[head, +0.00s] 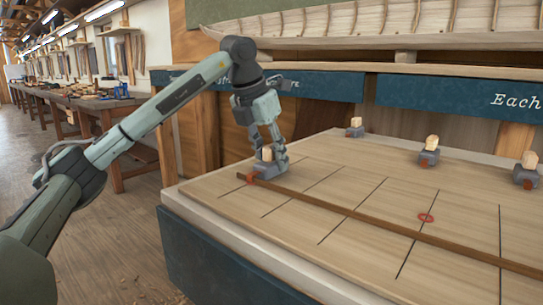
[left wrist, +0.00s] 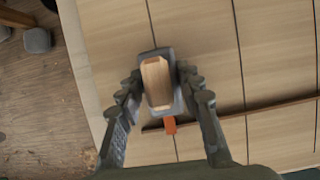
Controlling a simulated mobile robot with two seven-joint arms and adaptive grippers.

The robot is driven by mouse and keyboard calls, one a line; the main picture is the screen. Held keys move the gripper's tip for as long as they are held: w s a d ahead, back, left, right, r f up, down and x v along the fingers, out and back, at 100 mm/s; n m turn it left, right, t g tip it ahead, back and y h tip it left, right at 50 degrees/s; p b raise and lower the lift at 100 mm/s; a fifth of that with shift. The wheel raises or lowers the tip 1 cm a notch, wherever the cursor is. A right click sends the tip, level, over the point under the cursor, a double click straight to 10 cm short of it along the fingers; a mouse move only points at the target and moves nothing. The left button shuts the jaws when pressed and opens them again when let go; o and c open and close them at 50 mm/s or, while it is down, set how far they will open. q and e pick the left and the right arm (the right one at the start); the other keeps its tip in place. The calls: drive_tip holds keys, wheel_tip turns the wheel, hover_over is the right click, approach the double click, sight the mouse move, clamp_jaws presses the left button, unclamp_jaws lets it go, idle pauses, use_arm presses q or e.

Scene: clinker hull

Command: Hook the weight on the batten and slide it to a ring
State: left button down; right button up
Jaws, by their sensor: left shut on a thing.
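My left gripper (head: 268,156) is shut on a grey weight (head: 264,170) with a pale wooden handle, near the left end of the board. The weight also shows between the fingers in the left wrist view (left wrist: 157,85). Its orange hook (left wrist: 169,126) points to the brown batten (head: 345,210) and overlaps it near its left end; I cannot tell whether it touches. The batten also shows in the left wrist view (left wrist: 262,107). A red ring (head: 426,217) lies on a dark line beyond the batten, further right. My right gripper is not in view.
Three more weights with wooden handles stand along the board's far side: one at the back (head: 354,132), one in the middle (head: 428,158) and one at the right (head: 527,178). The board (head: 330,165) is otherwise clear. A wooden hull (head: 400,20) stands behind.

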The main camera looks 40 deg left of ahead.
use_arm(q)
drive_tip(key=shift+r, duration=0.1)
drive_tip(key=c, duration=1.1)
unclamp_jaws()
drive_tip(key=shift+o, duration=0.9)
drive_tip(key=v, duration=1.2)
drive_tip(key=shift+r, duration=0.1)
wheel_tip(320, 180, up, 7)
drive_tip(key=p, duration=0.2)
hover_over(257, 172)
